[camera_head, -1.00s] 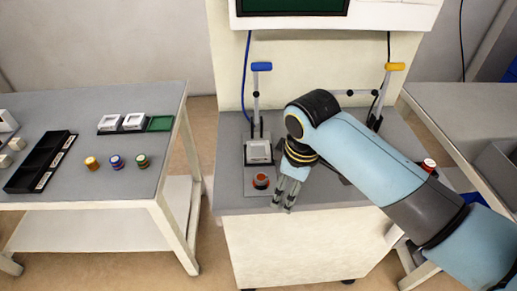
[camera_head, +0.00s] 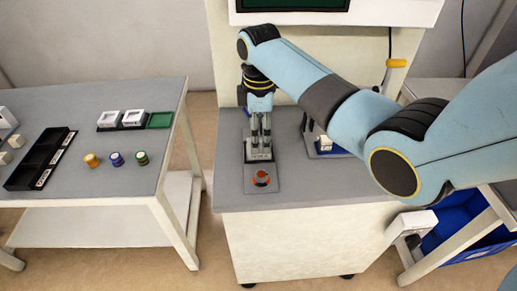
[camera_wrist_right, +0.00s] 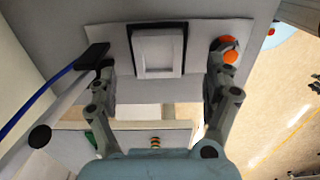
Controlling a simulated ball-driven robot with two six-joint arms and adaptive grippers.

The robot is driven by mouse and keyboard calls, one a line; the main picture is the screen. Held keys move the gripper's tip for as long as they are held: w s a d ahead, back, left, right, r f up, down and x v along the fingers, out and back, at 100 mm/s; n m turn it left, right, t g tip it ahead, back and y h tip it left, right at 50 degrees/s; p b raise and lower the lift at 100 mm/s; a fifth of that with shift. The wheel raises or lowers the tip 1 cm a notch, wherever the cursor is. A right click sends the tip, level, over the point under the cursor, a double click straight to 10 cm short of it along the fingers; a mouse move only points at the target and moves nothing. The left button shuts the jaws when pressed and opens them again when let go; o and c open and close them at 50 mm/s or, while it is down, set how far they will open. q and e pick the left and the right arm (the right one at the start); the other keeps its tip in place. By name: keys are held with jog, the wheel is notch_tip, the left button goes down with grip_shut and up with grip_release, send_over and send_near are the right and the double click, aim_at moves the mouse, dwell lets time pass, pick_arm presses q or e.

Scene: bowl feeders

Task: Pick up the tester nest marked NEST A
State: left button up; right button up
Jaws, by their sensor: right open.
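A white square nest (camera_wrist_right: 158,50) sits in a dark frame on the light plate of the left test station, seen in the wrist view. In the head view this nest is mostly hidden by my right gripper, and the marking on its front label (camera_head: 258,157) is too small to read. My right gripper (camera_head: 260,134) is above the nest, pointing down. In the wrist view my right gripper (camera_wrist_right: 162,78) is open and empty, its fingers spread to either side of the nest's outline. My left gripper is not in view.
A red-orange button (camera_head: 261,178) stands in front of the nest. The left table (camera_head: 95,185) holds white frames (camera_head: 121,118), a black tray (camera_head: 40,160) and several coloured spools.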

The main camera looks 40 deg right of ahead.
notch_tip(320, 180, down, 4)
jog(key=shift+w+f, duration=0.15)
jog(key=c, duration=1.4)
